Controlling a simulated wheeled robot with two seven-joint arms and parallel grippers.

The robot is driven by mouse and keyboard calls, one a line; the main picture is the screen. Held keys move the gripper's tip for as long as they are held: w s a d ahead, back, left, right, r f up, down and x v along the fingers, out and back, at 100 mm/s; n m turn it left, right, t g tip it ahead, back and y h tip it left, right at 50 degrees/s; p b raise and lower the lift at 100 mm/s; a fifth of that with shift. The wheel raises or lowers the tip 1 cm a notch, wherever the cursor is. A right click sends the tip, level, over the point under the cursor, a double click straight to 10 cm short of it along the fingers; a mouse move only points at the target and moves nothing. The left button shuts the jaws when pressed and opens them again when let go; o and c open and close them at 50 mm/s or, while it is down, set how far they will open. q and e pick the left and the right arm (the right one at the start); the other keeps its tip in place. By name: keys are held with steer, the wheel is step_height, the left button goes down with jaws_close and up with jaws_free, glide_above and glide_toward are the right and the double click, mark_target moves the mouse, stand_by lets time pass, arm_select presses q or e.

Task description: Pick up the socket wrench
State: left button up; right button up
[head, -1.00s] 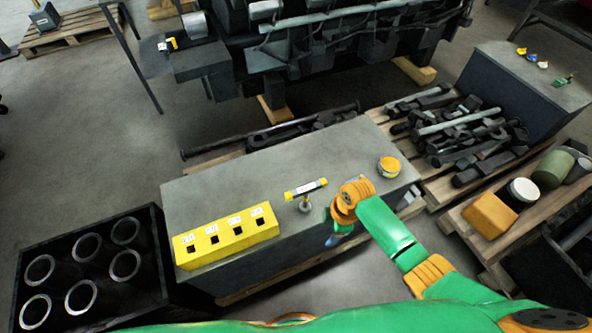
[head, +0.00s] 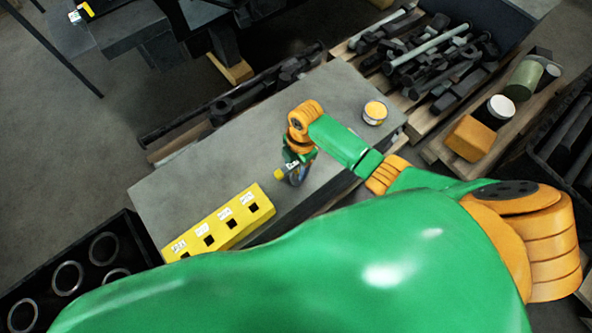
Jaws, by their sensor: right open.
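The socket wrench (head: 279,174) is on the grey bench top; only a yellow end shows, left of my right gripper. The rest of it is hidden behind the gripper. My right gripper (head: 297,177) points down over the bench at the wrench, with its jaws open. Whether the fingers are around the wrench or only beside it cannot be told. My left gripper is not in view.
A yellow block (head: 222,223) with labelled square holes lies on the grey bench (head: 190,195). A tin with yellow contents (head: 375,112) stands at the bench's right end. A black crate of cylinders (head: 128,232) is at lower left. A pallet of dark metal parts (head: 440,60) lies behind.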

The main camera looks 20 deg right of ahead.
steer(key=shift+f, duration=0.45)
jaws_close()
steer(key=shift+w, duration=0.1)
stand_by(1.0)
